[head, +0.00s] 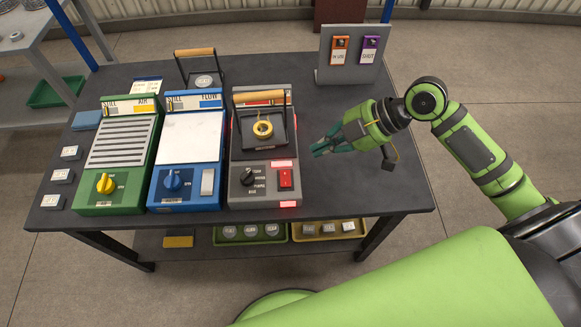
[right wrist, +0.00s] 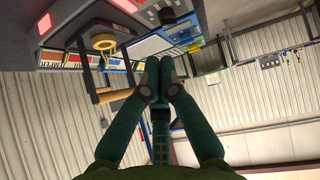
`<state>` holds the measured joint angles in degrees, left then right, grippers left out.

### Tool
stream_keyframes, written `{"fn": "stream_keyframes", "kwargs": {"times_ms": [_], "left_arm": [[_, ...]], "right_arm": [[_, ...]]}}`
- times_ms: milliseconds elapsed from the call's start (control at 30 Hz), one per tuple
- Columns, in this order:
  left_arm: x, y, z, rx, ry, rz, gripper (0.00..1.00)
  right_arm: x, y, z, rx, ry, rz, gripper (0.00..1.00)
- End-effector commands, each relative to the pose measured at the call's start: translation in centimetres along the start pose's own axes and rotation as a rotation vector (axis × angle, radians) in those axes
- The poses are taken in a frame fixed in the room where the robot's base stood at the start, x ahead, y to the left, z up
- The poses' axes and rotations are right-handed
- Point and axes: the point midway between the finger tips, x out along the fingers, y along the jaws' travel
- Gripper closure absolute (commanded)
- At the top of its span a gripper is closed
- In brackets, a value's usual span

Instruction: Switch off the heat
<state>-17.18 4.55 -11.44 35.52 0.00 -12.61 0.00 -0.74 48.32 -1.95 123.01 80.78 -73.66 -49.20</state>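The grey furnace unit (head: 237,195) stands on the dark table as the rightmost of the three units. My left gripper is not in view.
A blue unit (head: 187,190) and a green unit (head: 110,195) stand left of the furnace. A grey stand (head: 348,75) with orange and purple tags is at the back right. The table's front right is clear. Trays with pucks lie on the shelf below.

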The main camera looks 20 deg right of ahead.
Motion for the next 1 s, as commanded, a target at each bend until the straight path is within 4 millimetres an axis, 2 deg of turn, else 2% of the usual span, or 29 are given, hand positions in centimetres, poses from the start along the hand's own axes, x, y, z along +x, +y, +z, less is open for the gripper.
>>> {"fn": "stream_keyframes", "kwargs": {"times_ms": [467, 500, 700, 1000], "left_arm": [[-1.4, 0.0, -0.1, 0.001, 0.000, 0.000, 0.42], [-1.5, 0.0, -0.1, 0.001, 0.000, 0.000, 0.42], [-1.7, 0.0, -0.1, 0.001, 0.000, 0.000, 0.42], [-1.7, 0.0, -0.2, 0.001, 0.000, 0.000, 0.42]], "right_arm": [[9.5, 0.0, -0.4, 0.002, 0.006, -0.002, 1.00], [9.9, 0.0, 0.5, 0.005, 0.001, -0.002, 1.00], [11.5, 0.0, 2.3, 0.002, 0.001, 0.000, 1.00], [12.0, 0.0, 2.8, -0.001, 0.000, 0.001, 1.00]]}}
